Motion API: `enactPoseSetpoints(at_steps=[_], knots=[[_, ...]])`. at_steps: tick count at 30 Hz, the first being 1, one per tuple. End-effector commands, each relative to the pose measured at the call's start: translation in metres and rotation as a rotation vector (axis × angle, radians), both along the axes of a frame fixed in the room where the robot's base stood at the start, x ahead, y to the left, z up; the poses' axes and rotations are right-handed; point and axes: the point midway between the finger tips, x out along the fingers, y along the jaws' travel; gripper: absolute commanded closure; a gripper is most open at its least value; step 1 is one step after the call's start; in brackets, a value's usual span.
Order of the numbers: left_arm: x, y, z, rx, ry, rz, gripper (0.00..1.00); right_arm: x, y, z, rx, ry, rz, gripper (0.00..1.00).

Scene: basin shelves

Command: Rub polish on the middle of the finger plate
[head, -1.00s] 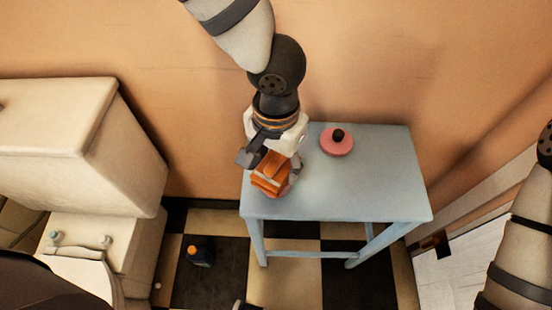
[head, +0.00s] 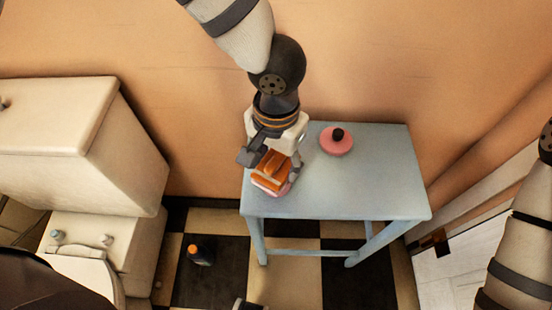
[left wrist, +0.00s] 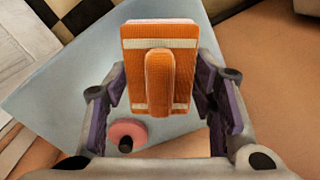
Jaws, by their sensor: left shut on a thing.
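My left gripper (head: 272,158) is shut on an orange pad (head: 270,182) with pale stripes and a raised grip. The pad is over the left end of the blue table (head: 375,190); a pinkish edge shows under it. In the left wrist view the pad (left wrist: 131,75) sits between the two fingers. I cannot tell if it touches the tabletop. A pink round thing with a black knob (head: 336,148) stands on the table to the right. A small brown plate (head: 436,243) on the white door at right may be the finger plate.
A cream toilet and cistern (head: 60,130) stand on the left. A dark bottle with an orange cap (head: 201,256) is on the chequered floor. The tan wall (head: 400,60) is close behind the table.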

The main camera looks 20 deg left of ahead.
Motion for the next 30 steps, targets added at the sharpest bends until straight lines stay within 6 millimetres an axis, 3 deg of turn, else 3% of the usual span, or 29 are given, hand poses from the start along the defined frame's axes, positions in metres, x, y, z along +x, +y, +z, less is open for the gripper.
enactPoseSetpoints(at_steps=[8, 21, 30], knots=[[-0.001, 0.000, -0.001, 0.000, 0.004, 0.001, 0.71, 0.000, 0.000, 0.000, 0.000, 0.000, 0.000, 0.60], [0.001, 0.000, 0.048, -0.003, -0.007, 0.002, 0.71, 0.023, 0.000, 0.023, 0.000, -0.083, 0.000, 0.60], [0.000, 0.000, 0.070, -0.001, -0.003, 0.001, 0.71, 0.032, 0.000, 0.031, 0.000, -0.114, 0.000, 0.60]])
